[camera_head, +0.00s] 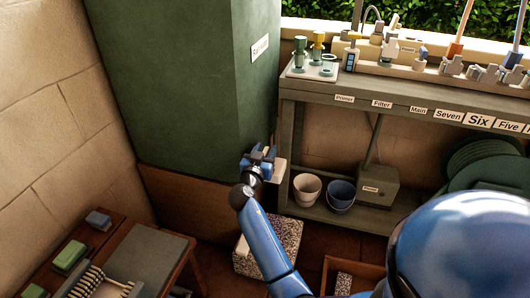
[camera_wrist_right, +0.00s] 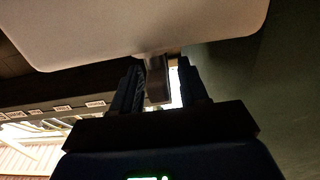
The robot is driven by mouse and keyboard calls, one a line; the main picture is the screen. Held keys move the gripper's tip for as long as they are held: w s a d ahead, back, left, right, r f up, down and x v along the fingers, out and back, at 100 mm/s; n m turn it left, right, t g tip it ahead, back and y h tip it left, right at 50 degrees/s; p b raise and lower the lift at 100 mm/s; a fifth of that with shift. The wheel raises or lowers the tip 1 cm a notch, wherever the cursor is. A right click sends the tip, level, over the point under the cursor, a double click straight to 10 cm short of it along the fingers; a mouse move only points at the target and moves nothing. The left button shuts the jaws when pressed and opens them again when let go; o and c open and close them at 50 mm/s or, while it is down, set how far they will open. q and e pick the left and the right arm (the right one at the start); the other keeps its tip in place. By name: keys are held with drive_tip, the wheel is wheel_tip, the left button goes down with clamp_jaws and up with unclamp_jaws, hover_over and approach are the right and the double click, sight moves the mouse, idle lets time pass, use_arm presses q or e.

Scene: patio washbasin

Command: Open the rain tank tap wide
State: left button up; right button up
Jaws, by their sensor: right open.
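The rain tank (camera_head: 190,70) is a tall dark green box with a white label, standing in the corner. My right gripper (camera_head: 259,155) is at the tank's lower right edge, in front of a pale block (camera_head: 280,169). In the right wrist view my right gripper (camera_wrist_right: 161,88) is open, with a finger on either side of a grey metal piece (camera_wrist_right: 156,80), which looks like the tap's lever. The pale block (camera_wrist_right: 140,30) fills the top of that view. I cannot tell whether the fingers touch the lever, and the tap's body is mostly hidden. My left gripper is not in view.
A grey washbasin bench (camera_head: 400,100) with labels and several taps and bottles stands at the right. Two cups (camera_head: 307,189) and a grey box (camera_head: 378,186) sit on its lower shelf. A wooden table (camera_head: 125,255) with brushes is at the lower left. A speckled block (camera_head: 270,247) stands below my right arm.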

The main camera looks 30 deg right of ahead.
clamp_jaws()
